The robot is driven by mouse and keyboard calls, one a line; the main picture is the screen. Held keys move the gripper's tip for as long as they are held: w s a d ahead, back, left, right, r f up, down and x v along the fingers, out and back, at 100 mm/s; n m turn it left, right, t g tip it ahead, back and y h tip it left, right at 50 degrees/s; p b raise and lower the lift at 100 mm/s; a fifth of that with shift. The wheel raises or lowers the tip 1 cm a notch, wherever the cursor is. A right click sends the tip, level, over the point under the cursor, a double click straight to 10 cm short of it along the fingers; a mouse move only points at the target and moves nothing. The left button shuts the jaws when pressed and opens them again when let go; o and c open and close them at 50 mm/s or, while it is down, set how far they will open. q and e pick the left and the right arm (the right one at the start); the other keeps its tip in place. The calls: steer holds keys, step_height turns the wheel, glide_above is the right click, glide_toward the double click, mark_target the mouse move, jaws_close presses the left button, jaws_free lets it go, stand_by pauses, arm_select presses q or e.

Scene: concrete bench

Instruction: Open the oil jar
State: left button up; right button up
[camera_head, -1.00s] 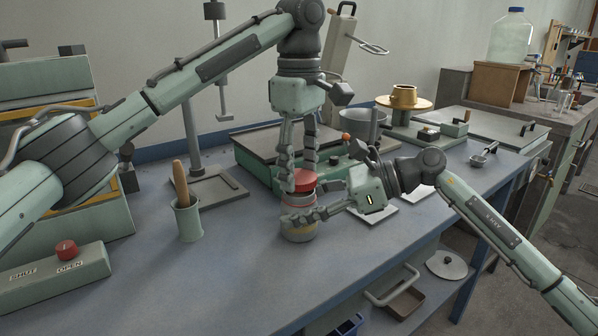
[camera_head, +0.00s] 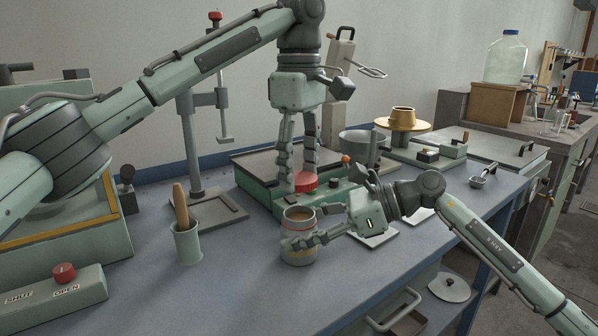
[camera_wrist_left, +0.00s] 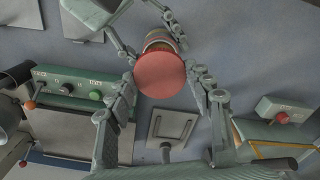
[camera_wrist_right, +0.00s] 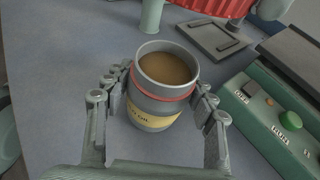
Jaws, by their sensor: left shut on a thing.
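The oil jar (camera_head: 298,252) is a grey tin with a red ring and yellow label, upright on the bench. Its mouth is open and brown oil shows inside in the right wrist view (camera_wrist_right: 158,118). My right gripper (camera_head: 306,228) is shut around the jar, a finger on each side (camera_wrist_right: 160,88). The red lid (camera_head: 305,182) is off the jar. My left gripper (camera_head: 301,178) is shut on it from above and holds it clear above the jar's rim. In the left wrist view the lid (camera_wrist_left: 160,74) hides most of the jar.
A green cup with a wooden handle (camera_head: 187,243) stands left of the jar. A switch box with a red button (camera_head: 62,288) is at front left. A green hotplate unit (camera_head: 262,190) and a steel pot (camera_head: 360,148) stand behind. The bench front is mostly clear.

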steer(key=o, duration=0.4)
steer(key=shift+o, duration=0.2)
steer(key=shift+d, duration=0.1)
